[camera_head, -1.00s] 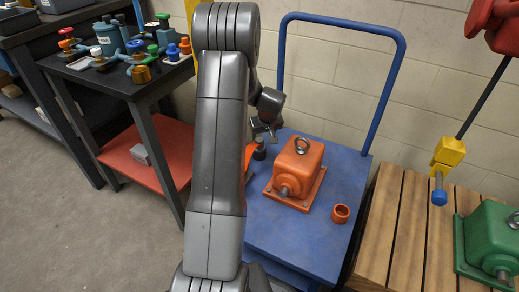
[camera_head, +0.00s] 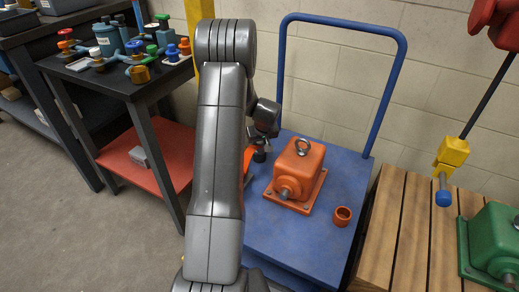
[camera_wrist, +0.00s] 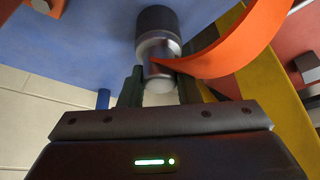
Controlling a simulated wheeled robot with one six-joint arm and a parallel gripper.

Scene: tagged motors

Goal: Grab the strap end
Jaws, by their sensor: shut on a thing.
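The strap end, a silver cylinder with a black cap (camera_wrist: 157,45), is in the middle of the wrist view. An orange strap (camera_wrist: 235,45) runs from it to the upper right. My gripper (camera_wrist: 160,92) has a finger on each side of the metal part and is shut on it. In the head view my gripper (camera_head: 260,143) is low over the blue cart's left side, beside the orange motor (camera_head: 298,168). A small part of the orange strap (camera_head: 249,158) shows there, mostly hidden behind my arm.
The blue cart (camera_head: 290,240) has a tall blue handle (camera_head: 391,90) at the back. An orange ring (camera_head: 342,215) lies on it. A green motor (camera_head: 492,240) sits on a slatted pallet (camera_head: 400,225) at right. A yellow hanging block (camera_head: 452,151) is above. A black table (camera_head: 115,78) stands left.

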